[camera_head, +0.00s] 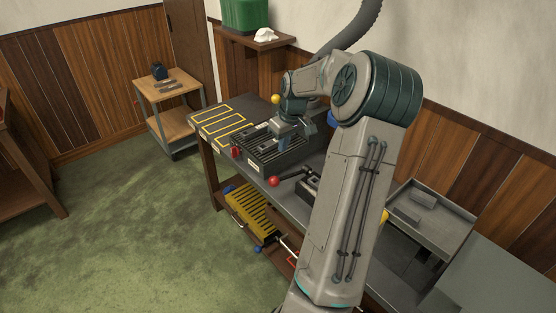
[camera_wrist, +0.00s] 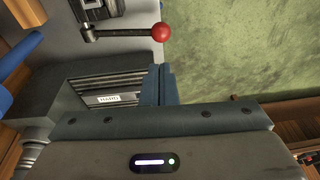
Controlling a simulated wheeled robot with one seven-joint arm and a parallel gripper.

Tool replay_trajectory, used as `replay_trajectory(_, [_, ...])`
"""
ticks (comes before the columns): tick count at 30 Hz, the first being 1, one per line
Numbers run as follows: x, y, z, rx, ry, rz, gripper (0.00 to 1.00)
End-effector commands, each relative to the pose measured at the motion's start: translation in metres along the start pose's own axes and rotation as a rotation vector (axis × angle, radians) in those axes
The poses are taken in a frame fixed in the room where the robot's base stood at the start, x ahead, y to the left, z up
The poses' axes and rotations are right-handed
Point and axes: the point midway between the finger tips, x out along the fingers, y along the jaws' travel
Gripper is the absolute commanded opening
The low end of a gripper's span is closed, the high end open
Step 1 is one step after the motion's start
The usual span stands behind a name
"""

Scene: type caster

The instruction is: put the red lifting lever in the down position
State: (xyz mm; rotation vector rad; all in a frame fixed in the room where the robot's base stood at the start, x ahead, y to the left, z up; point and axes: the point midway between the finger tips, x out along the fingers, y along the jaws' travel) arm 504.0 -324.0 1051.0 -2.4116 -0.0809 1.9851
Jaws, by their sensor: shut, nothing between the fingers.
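The lifting lever has a dark rod (camera_wrist: 122,33) and a red ball knob (camera_wrist: 161,32). In the head view the red knob (camera_head: 274,181) sticks out at the bench's front edge; the lever's pivot end is partly hidden by my arm. The rod looks roughly level, but I cannot tell its exact tilt. My gripper (camera_head: 284,143) is over the dark ribbed machine block, to the left of and behind the red knob. In the wrist view my gripper (camera_wrist: 158,85) is shut and empty, apart from the lever, with the knob beyond its fingertips.
The dark ribbed block (camera_head: 268,157) has a white label (camera_wrist: 116,99) and a smaller red knob (camera_head: 236,152). A grey tray (camera_head: 440,218) is at right. The green floor (camera_head: 130,210) in front is clear.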

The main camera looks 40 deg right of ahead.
Motion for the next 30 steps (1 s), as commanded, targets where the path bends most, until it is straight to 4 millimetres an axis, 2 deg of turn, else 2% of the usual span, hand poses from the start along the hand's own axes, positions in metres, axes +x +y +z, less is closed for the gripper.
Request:
replay_trajectory(5, [0.023, -0.001, 0.000, -0.001, -0.002, -0.005, 0.00])
replay_trajectory(12, [0.073, -0.002, 0.000, -0.001, -0.004, -0.005, 0.00])
replay_trajectory(18, [0.108, -0.002, 0.000, 0.000, -0.003, -0.004, 0.00])
replay_trajectory(24, [0.130, -0.001, 0.000, 0.001, -0.001, -0.002, 0.00])
replay_trajectory(30, [0.137, -0.001, 0.000, 0.000, -0.001, 0.000, 0.00])
